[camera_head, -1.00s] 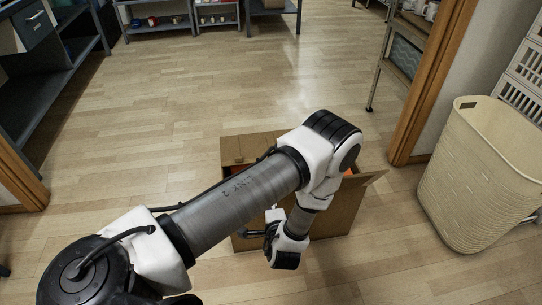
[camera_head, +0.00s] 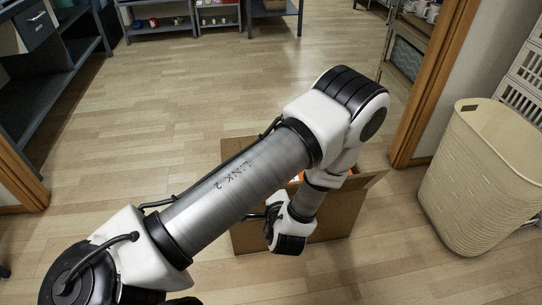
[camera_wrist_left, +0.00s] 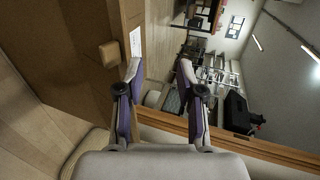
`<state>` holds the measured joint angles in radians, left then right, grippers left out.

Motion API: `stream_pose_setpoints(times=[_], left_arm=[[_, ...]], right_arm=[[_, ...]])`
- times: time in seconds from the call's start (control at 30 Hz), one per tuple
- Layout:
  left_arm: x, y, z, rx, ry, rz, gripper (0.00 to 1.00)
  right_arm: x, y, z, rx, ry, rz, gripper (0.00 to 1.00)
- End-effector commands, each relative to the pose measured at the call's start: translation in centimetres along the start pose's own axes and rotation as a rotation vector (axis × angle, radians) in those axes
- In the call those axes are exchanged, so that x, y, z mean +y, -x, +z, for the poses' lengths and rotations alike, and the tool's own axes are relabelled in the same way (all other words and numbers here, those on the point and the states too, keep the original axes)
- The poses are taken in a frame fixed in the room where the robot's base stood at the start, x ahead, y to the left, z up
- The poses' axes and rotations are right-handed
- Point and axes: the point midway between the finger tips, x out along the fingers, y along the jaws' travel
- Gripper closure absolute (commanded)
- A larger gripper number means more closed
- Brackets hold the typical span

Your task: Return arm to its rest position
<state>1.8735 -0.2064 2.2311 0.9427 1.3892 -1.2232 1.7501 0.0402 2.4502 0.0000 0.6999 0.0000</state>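My left arm (camera_head: 225,190) comes in from the lower left of the head view and bends down at its elbow, in front of the cardboard box. Its wrist (camera_head: 290,230) hangs before the box's front side; the fingers are hidden in this view. In the left wrist view my left gripper (camera_wrist_left: 160,75) has its two fingers spread apart with nothing between them. My right arm and right gripper are in neither view.
An open cardboard box (camera_head: 340,215) stands on the wooden floor, partly behind my arm, with something orange inside. A cream basket (camera_head: 480,180) stands at the right beside a wooden door frame (camera_head: 430,90). Dark shelving (camera_head: 60,95) is at the left. The floor beyond the box is clear.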

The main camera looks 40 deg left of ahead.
Motion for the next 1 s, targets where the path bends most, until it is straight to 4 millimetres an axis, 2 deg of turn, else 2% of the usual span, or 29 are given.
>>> stream_pose_setpoints(times=[0.1, 0.53, 0.67, 0.77, 0.83, 0.93, 1.0], left_arm=[[-0.6, 0.2, 0.0, -0.001, 0.000, 0.000, 0.62], [-0.6, 0.2, 0.0, 0.000, 0.000, -0.001, 0.62], [0.2, 0.1, 0.8, -0.016, -0.005, 0.014, 0.62], [2.7, -0.1, 3.4, -0.044, -0.031, 0.097, 0.62], [6.3, 0.6, 4.7, -0.017, -0.003, 0.260, 0.62], [12.2, 3.6, 6.3, -0.017, 0.158, 0.563, 0.62], [15.5, 6.6, 7.2, -0.063, 0.280, 0.767, 0.62]], right_arm=[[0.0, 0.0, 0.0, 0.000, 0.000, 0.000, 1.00], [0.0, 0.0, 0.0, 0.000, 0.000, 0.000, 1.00], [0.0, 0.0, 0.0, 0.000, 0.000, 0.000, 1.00], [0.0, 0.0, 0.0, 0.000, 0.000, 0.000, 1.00], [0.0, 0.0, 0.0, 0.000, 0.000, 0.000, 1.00], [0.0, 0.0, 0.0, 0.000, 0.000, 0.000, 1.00], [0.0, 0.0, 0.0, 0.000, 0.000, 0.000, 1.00]])
